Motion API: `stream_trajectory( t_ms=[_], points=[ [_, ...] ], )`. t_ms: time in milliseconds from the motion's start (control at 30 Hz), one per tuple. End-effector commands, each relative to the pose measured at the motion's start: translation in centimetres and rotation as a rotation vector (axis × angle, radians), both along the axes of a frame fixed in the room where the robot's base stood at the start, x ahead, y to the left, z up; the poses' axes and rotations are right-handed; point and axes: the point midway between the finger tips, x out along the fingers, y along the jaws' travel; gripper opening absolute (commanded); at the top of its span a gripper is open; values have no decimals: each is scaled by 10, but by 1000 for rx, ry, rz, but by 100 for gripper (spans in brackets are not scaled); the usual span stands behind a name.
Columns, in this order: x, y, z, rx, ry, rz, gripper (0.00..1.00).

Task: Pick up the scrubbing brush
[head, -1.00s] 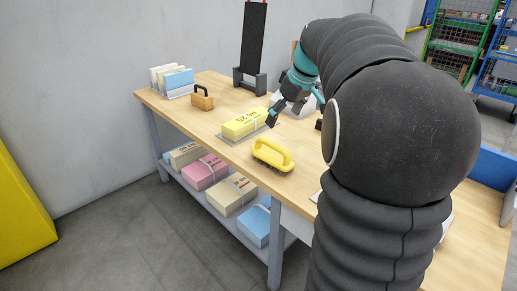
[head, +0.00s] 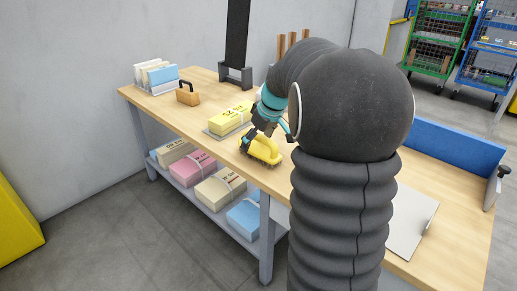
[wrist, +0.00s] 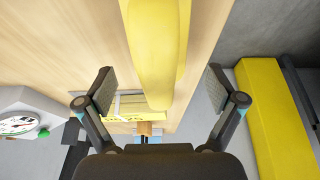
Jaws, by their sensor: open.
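The yellow scrubbing brush (head: 262,150) stands on the wooden table near its front edge, with its arched handle on top. In the wrist view the brush (wrist: 157,50) is seen large from above, its yellow handle running down between the fingers. My gripper (head: 268,133) is close over the brush in the head view, and part of it is hidden by my arm. In the wrist view my gripper (wrist: 160,88) is open, with one finger on each side of the brush and gaps showing on both sides.
A yellow bundle (head: 230,118) lies on the table (head: 205,82) behind the brush. Wrapped bundles fill the lower shelf (head: 206,196). A dial scale (wrist: 20,122) shows at left in the wrist view.

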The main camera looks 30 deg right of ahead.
Motion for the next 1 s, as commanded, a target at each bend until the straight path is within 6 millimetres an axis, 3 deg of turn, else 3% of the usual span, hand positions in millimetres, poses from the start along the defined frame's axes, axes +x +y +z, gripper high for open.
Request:
stream_trajectory(
  t_ms=[133,400,600,700,1000],
  points=[
    [5,2,-13,0,1,0,93],
    [6,2,-14,-1,0,0,93],
    [6,1,-14,-1,0,0,43],
    [6,2,-14,-1,0,0,24],
    [6,2,-13,-1,0,1,24]
  ],
)
